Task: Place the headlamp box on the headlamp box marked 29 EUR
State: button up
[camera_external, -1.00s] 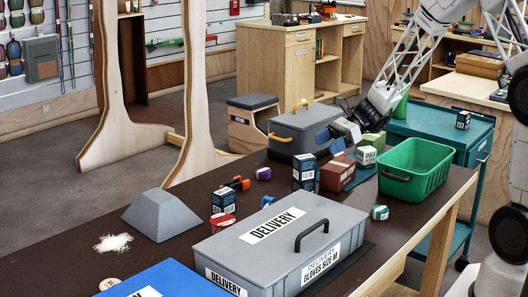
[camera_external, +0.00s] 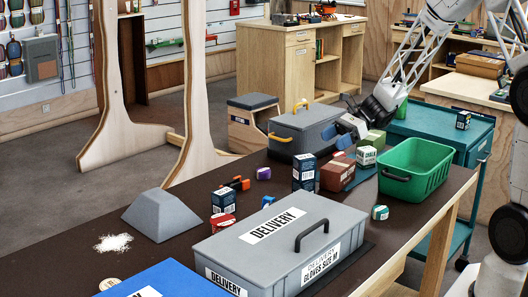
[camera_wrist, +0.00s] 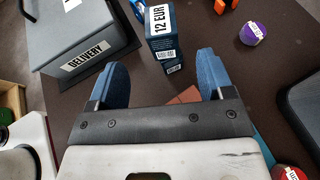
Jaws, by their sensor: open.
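A dark blue box (camera_external: 304,172) stands upright on the dark table, left of a brown box (camera_external: 338,173). In the wrist view a dark blue box (camera_wrist: 165,45) shows a 12 EUR label and lies ahead of my fingertips, apart from them. A second dark blue box (camera_external: 222,200) stands further left on the table, with a red item against it. I cannot read a 29 EUR mark on any box. My gripper (camera_external: 347,138) is above the table's far side, behind the brown box. Its blue fingertips (camera_wrist: 162,80) are wide apart with nothing held between them.
A grey delivery box (camera_external: 285,240) with a handle fills the near table. A grey case (camera_external: 303,132) stands beyond my gripper. A chalk box (camera_external: 366,156) and green bin (camera_external: 415,167) are at right. A purple item (camera_external: 263,173) and grey wedge (camera_external: 160,214) lie left.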

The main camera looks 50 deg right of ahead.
jog(key=shift+s, duration=0.1)
jog(key=s+a+r+n+g+h, duration=0.2)
jog(key=s+a+r+n+h, duration=0.15)
jog(key=s+r+n, duration=0.35)
jog(key=s+a+r+n+g+h, duration=0.2)
jog(key=s+a+n+g, duration=0.15)
jog(key=s, duration=0.65)
jog(key=s+d+r+n+t+h, duration=0.1)
jog(key=s+r+n+h, duration=0.2)
jog(key=s+n, duration=0.3)
jog(key=s+d+r+n+t+h, duration=0.1)
jog(key=s+r+n+h, duration=0.2)
jog(key=s+n, duration=0.3)
jog(key=shift+s+d+r+t+h, duration=0.3)
jog(key=shift+s+h, duration=0.35)
jog(key=shift+s, duration=1.75)
jog(key=shift+f, duration=0.1)
jog(key=shift+o, duration=0.7)
jog(key=shift+w, duration=0.15)
